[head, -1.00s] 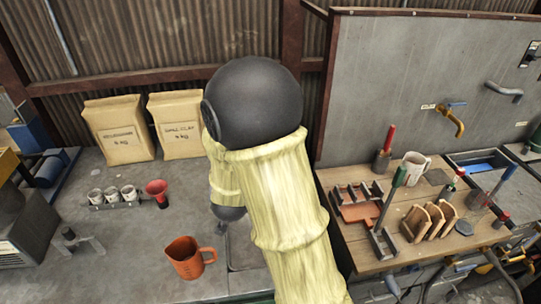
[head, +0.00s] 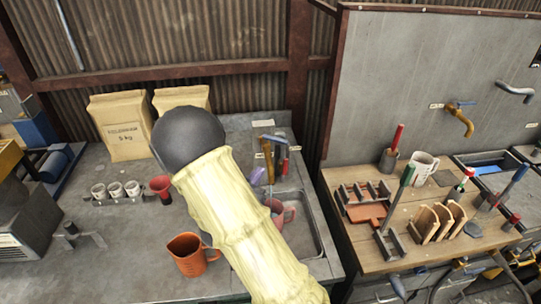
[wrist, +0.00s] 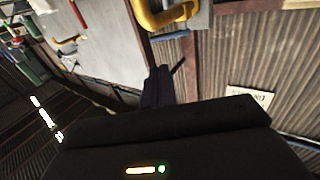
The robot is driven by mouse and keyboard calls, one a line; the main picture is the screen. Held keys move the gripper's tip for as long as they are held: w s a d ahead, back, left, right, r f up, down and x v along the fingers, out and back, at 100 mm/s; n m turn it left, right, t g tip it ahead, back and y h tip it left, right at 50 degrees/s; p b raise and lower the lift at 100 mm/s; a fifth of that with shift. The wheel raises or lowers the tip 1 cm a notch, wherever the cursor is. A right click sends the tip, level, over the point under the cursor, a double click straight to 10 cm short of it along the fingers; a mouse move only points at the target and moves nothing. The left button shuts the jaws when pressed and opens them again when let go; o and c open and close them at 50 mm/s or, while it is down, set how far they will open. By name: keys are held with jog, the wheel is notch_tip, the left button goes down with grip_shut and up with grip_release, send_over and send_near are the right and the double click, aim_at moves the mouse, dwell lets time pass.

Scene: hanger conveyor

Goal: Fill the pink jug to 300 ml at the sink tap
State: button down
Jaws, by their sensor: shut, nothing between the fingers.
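The pink jug (head: 278,210) stands in the sink basin (head: 318,238), partly hidden behind my arm; its handle points right. I cannot see its water level. The sink tap (head: 267,156), brownish yellow with a blue lever, rises at the back of the basin. A yellow pipe (wrist: 165,14), which looks like this tap, shows close up in the wrist view. My gripper (wrist: 157,86) shows there as dark purple fingers, shut and empty, just below that pipe. In the head view my arm hides most of it.
An orange jug (head: 190,258) stands on the counter left of my arm. A red funnel cup (head: 160,187), small cups (head: 115,190) and paper bags (head: 122,128) stand farther left. A wooden bench (head: 375,258) with tools lies right, beyond a gap.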

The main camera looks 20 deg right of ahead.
aim_at(279, 142)
jog(key=p+x, duration=0.6)
jog(key=x, duration=0.6)
jog(key=shift+w+d+r, duration=0.15)
jog(key=shift+w+d, duration=0.1)
jog(key=shift+d, duration=0.05)
jog(key=shift+w+d, duration=0.35)
jog(key=shift+d, duration=0.05)
jog(key=shift+w+a+f, duration=0.1)
jog(key=shift+a+f, duration=0.1)
